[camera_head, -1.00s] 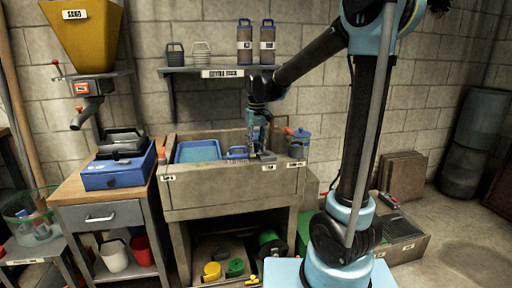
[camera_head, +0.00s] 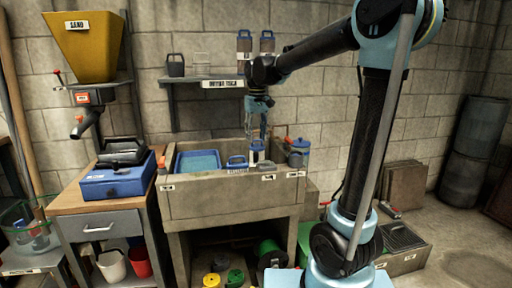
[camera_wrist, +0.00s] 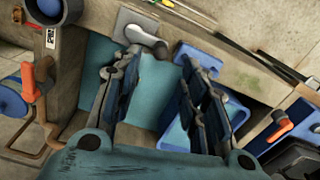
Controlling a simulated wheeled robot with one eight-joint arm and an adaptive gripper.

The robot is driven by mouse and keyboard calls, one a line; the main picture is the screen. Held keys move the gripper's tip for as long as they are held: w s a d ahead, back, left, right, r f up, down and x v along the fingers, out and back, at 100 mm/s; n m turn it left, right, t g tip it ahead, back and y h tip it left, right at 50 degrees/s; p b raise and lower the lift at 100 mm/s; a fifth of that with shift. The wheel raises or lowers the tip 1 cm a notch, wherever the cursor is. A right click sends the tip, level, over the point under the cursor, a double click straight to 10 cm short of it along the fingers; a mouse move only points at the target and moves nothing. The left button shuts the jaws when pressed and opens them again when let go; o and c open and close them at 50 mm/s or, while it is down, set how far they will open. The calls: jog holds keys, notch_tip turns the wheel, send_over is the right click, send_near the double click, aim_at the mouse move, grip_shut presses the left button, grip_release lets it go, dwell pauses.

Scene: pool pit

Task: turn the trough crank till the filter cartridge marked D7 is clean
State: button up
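The grey trough (camera_head: 235,203) stands against the wall with blue-green water (camera_wrist: 145,105) inside. A blue-handled item (camera_head: 237,163) and a second upright one (camera_head: 257,149) stand at its right part; I cannot read D7 on either. An orange-handled crank (camera_head: 287,140) is at the trough's right end; it also shows at the left of the wrist view (camera_wrist: 36,84). Another orange handle (camera_head: 161,160) is at the left end, also in the wrist view (camera_wrist: 281,126). My gripper (camera_head: 263,134) hangs above the trough, fingers (camera_wrist: 160,80) apart, with nothing seen between them.
A blue tray (camera_head: 176,162) sits in the trough's left part. A blue canister (camera_head: 301,147) stands at the right corner. A shelf (camera_head: 205,79) with containers is on the wall behind my gripper. A blue toolbox (camera_head: 115,184) lies on the left bench.

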jog(key=shift+r, duration=1.45)
notch_tip(320, 180, up, 6)
jog(key=m, duration=1.1)
send_over(256, 154)
jog(key=w, duration=0.1)
notch_tip(256, 154, down, 18)
jog(key=shift+a+r, duration=0.1)
jog(key=shift+r, duration=0.1)
grip_shut()
